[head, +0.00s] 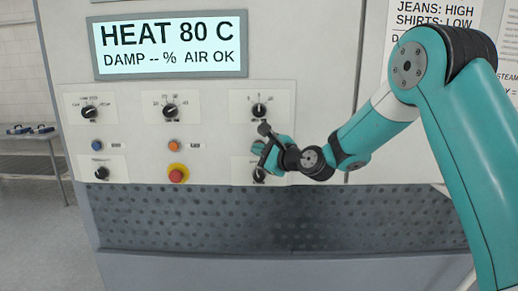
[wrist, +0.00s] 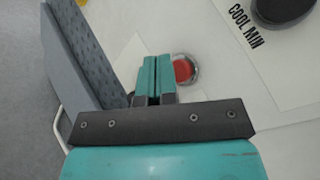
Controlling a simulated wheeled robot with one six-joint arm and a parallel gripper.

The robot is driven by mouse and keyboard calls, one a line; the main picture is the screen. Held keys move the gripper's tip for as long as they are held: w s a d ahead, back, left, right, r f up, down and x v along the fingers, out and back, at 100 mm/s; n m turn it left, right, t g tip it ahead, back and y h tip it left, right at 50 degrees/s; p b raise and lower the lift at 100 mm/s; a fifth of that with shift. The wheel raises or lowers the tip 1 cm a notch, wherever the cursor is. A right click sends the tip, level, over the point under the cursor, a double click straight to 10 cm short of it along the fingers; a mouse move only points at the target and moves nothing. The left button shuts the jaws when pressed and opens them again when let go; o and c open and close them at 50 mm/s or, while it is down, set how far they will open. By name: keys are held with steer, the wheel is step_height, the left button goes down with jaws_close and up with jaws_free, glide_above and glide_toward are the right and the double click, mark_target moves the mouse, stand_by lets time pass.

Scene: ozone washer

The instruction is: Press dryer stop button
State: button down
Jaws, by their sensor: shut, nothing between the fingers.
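A round red button (wrist: 183,70) in a metal ring sits on the panel in the wrist view. The fingers of my gripper (wrist: 154,62) are together and empty in the wrist view. Their tips are just left of the red button and overlap its edge in the picture. I cannot tell whether they touch the button or the panel. The button's own label is hidden.
A dark knob (wrist: 283,10) beside the "COOL MIN" label is at the upper right. The panel also has an orange button (head: 174,145), a blue button (head: 97,145) and a red stop knob on yellow (head: 177,175). A perforated grey ledge (head: 200,215) juts out below. The display (head: 170,45) reads HEAT 80 C.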

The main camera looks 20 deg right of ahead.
steer(key=shift+w, duration=0.1)
stand_by(0.7)
steer(key=shift+w+d, duration=0.1)
steer(key=shift+w, duration=0.2)
steer(key=shift+w+d+p, duration=0.2)
steer(key=shift+w+p, duration=0.2)
steer(key=shift+w, duration=0.1)
stand_by(0.7)
steer(key=shift+s+a, duration=0.3)
steer(key=shift+s, duration=0.6)
steer(key=shift+s+a+b, duration=0.25)
steer(key=shift+s, duration=0.55)
steer(key=shift+s+a+b, duration=0.2)
steer(key=shift+s+a, duration=0.1)
steer(key=shift+s, duration=0.45)
steer(key=shift+s+a+b, duration=0.25)
steer(key=shift+s, duration=0.55)
